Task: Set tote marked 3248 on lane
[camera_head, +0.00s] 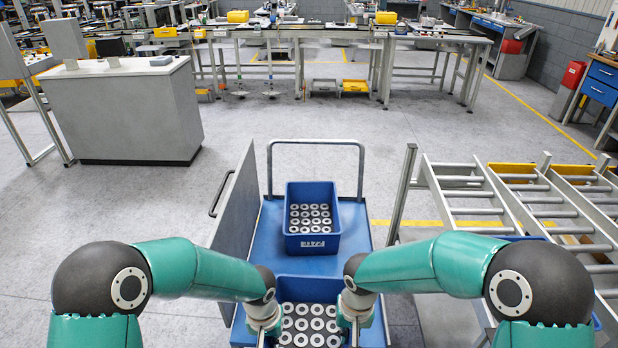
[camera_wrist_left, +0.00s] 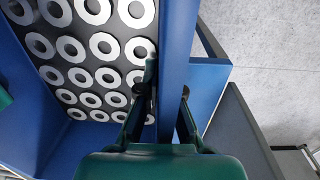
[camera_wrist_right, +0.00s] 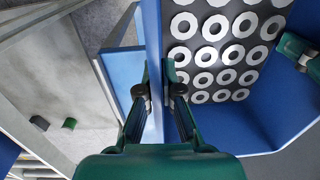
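The near blue tote (camera_head: 310,280) sits at the front of the blue cart, holding rows of metal rings. Its marking is out of sight. My left gripper (camera_head: 263,322) has its fingers on either side of one side wall, closed on it; the wall also shows in the left wrist view (camera_wrist_left: 178,45). My right gripper (camera_head: 355,312) grips the opposite wall, seen in the right wrist view (camera_wrist_right: 153,45). A second blue tote (camera_head: 313,243) with rings stands farther back on the cart; its white label is too small to read. Roller lanes (camera_head: 470,195) lie to the right.
The blue cart (camera_head: 262,235) has a grey push handle (camera_head: 316,142) at its far end and a grey side panel (camera_head: 236,205) on the left. A grey post (camera_head: 402,195) stands between cart and lanes. A grey cabinet (camera_head: 128,115) is at far left. Floor beyond the cart is clear.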

